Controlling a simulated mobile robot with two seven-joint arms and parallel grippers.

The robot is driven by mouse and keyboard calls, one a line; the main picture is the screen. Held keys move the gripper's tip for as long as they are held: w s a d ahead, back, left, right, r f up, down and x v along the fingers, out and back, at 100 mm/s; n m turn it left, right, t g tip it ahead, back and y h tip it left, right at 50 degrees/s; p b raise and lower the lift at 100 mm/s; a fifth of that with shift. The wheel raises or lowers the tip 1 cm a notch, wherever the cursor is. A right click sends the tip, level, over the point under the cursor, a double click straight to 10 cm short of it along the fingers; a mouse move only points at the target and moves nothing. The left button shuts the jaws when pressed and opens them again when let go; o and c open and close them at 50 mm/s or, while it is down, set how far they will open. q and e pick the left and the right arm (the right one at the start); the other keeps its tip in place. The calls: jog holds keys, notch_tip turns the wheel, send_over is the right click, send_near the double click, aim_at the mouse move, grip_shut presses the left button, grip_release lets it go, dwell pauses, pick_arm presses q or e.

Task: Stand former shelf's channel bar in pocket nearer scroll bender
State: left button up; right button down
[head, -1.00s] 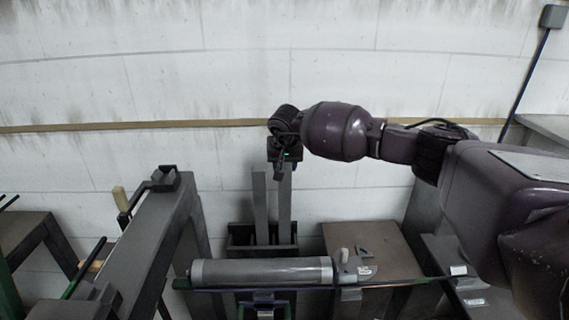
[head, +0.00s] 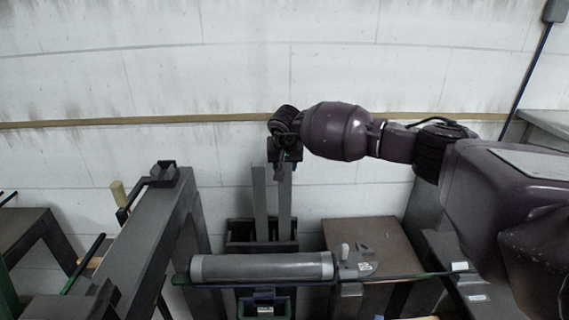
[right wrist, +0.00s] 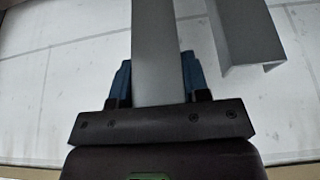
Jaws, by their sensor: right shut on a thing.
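My right gripper (head: 284,172) is shut on a grey channel bar (head: 285,208), near its upper end. The bar stands upright with its lower end inside a dark pocketed rack (head: 262,247) against the wall; its foot is hidden by the rack's front. In the right wrist view, blue fingers (right wrist: 157,80) lie on both sides of the held bar (right wrist: 158,45). A second channel bar (head: 260,205) stands just left of it in the same rack, and it also shows apart at the right of the wrist view (right wrist: 243,40). I cannot tell which fixture is the scroll bender. My left gripper is out of view.
A grey cylinder (head: 262,266) lies across the front of the rack, with a small lever fitting (head: 352,262) at its right end. A brown-topped table (head: 375,238) stands right of the rack. A tall grey frame (head: 150,240) stands at left. The wall is close behind.

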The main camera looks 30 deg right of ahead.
jog(key=shift+f+b, duration=0.55)
jog(key=shift+f, duration=0.6)
dwell(0.4)
jog(key=shift+c, duration=0.2)
grip_release()
dwell(0.4)
jog(key=shift+r, duration=0.1)
jog(key=shift+r+p, duration=1.25)
jog(key=shift+r, duration=2.15)
jog(key=shift+f, duration=0.1)
